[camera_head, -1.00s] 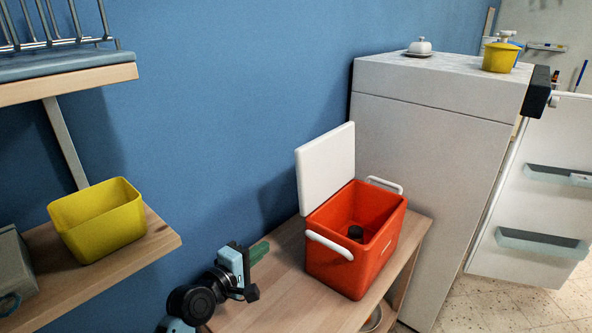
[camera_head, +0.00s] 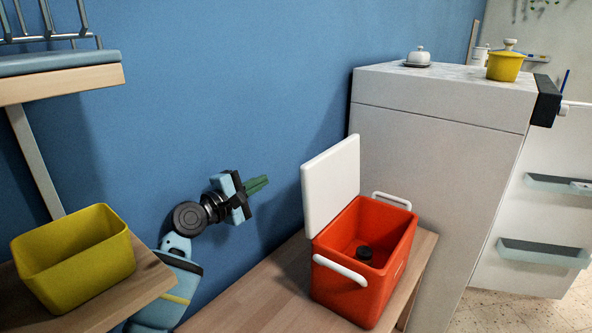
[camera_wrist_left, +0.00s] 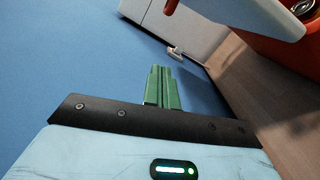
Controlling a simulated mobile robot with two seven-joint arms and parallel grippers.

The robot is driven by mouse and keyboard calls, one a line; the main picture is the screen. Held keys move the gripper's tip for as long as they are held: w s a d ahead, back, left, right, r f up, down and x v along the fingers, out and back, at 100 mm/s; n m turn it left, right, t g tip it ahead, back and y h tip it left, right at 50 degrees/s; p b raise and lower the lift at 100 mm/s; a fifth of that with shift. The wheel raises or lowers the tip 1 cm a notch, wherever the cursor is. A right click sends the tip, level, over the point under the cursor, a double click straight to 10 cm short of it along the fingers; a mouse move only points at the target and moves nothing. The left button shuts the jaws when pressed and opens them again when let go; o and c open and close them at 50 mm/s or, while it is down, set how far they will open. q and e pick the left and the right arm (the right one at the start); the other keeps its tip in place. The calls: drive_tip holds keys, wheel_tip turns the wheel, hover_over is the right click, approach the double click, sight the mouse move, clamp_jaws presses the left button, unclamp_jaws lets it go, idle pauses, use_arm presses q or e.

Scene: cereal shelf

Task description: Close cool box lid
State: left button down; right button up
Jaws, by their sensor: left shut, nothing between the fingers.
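The cool box (camera_head: 352,284) is an orange-red box with white handles on the wooden table. Its white lid (camera_head: 331,185) stands open, upright at the box's left side. A small dark round item (camera_head: 364,253) lies inside. My left gripper (camera_head: 258,184) is in front of the blue wall, left of the lid and apart from it. Its green fingers are together and empty, and they also show in the left wrist view (camera_wrist_left: 163,88). Part of the box shows at the top right of the left wrist view (camera_wrist_left: 255,18). My right gripper is not in view.
A yellow bin (camera_head: 75,262) sits on a wooden shelf at the left. A tall white fridge (camera_head: 430,150) stands right behind the box, with its door open at the right. The wooden table (camera_head: 262,290) is bare left of the box.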

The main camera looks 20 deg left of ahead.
use_arm(q)
drive_tip(key=w+d+r, duration=0.1)
drive_tip(key=w+d, duration=0.6)
drive_tip(key=shift+r, duration=0.15)
drive_tip(key=shift+d, duration=0.1)
idle(0.4)
